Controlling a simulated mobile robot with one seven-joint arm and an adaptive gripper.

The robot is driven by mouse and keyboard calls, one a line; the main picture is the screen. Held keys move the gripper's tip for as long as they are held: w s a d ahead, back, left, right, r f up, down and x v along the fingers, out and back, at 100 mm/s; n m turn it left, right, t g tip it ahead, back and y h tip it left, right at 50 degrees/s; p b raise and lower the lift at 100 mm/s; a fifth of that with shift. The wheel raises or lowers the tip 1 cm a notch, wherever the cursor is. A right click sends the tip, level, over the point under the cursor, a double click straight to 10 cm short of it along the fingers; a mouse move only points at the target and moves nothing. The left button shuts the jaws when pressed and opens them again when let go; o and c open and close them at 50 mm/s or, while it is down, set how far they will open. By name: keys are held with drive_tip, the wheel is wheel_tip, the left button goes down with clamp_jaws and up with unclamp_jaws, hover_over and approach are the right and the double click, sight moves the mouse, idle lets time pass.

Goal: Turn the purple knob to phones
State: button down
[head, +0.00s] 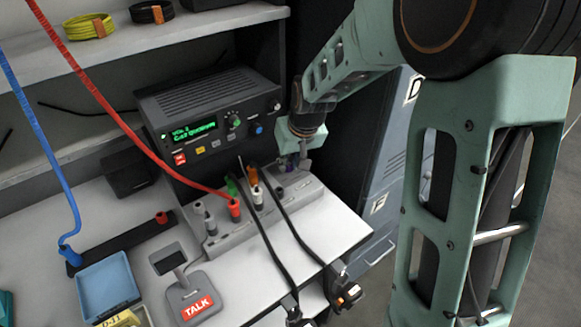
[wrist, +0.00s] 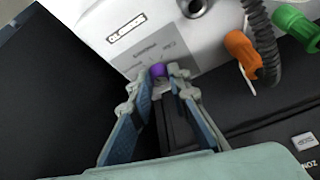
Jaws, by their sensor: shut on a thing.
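The purple knob (wrist: 158,71) sits on the light panel of the grey patch box. In the wrist view it is between the fingertips of my gripper (wrist: 160,76), which is shut on it. In the head view my gripper (head: 289,163) reaches down to the right end of the patch box (head: 300,191), and the knob is mostly hidden by the fingers there. Small printing lies on the panel beside the knob, too blurred to read, so I cannot tell which label the knob points to.
An orange plug (wrist: 242,50) and a green plug (wrist: 297,27) with cables stand beside the knob. A red plug (head: 234,209) with a red cable is farther left. A radio (head: 210,122) with a lit screen stands behind. A TALK pedestal (head: 192,300) stands in front.

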drive_tip(key=shift+a+m+h+b, duration=0.1)
drive_tip(key=shift+m+h+b, duration=0.5)
drive_tip(key=shift+m+b, duration=0.7)
drive_tip(key=shift+m, duration=0.4)
drive_tip(key=c, duration=1.8)
unclamp_jaws()
drive_tip(key=v, duration=1.2)
drive_tip(key=shift+s, duration=0.2)
